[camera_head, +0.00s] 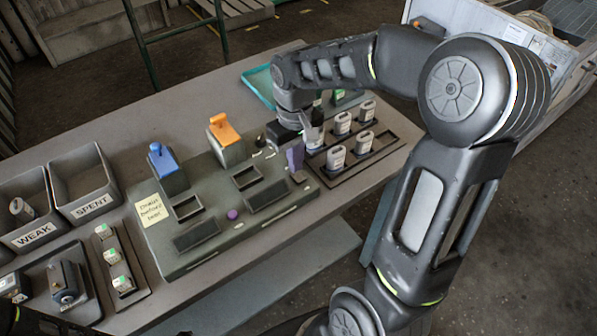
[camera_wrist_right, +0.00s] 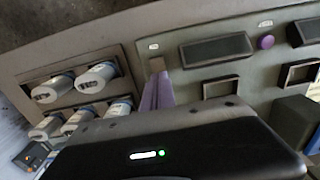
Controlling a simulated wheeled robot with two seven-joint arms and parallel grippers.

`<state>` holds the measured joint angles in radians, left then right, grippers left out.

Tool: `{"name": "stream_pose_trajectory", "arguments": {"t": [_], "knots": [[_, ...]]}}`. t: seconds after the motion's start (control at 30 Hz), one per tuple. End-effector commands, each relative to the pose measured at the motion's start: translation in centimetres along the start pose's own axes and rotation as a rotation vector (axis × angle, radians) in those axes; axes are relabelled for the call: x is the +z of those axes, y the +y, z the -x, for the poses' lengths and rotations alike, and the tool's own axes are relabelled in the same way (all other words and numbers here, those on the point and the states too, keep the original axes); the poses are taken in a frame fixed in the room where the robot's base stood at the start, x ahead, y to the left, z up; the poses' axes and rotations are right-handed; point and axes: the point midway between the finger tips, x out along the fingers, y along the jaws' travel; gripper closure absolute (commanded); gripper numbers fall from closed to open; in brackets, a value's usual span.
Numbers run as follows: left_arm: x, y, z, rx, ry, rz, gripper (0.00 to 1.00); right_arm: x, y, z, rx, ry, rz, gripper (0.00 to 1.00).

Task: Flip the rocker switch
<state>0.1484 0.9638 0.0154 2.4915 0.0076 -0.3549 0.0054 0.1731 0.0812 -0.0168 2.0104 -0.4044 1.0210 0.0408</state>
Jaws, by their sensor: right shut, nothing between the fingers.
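The grey-green console (camera_head: 215,245) lies on the bench with a small brownish rocker switch (camera_head: 300,177) at its right front corner. The switch also shows in the right wrist view (camera_wrist_right: 157,64), right by the fingertips. My right gripper (camera_head: 295,160) has purple fingers, shut and empty, pointing down at the console just behind the switch. In the right wrist view the gripper (camera_wrist_right: 160,82) reaches up to the switch's edge. I cannot tell whether they touch, nor which way the switch is tipped. My left gripper is not in view.
A blue clamp (camera_head: 165,165) and an orange-topped clamp (camera_head: 226,138) stand behind the console's sockets. A purple button (camera_head: 232,214) sits between the displays. A rack (camera_head: 385,152) of white-topped cylinders is close on the right. Bins marked WEAK (camera_head: 40,236) and SPENT (camera_head: 85,208) stand left.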

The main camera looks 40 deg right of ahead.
Motion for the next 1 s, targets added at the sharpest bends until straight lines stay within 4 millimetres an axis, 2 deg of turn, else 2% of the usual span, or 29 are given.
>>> {"name": "stream_pose_trajectory", "arguments": {"t": [0.03,0.5,1.0], "knots": [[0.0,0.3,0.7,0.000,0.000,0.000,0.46,0.0,0.0,0.9,0.000,0.001,0.000,1.00],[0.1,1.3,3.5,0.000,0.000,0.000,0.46,0.0,0.0,4.9,0.000,0.001,0.000,1.00],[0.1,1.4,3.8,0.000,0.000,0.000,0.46,0.0,0.0,5.3,0.000,0.002,0.000,1.00]]}}
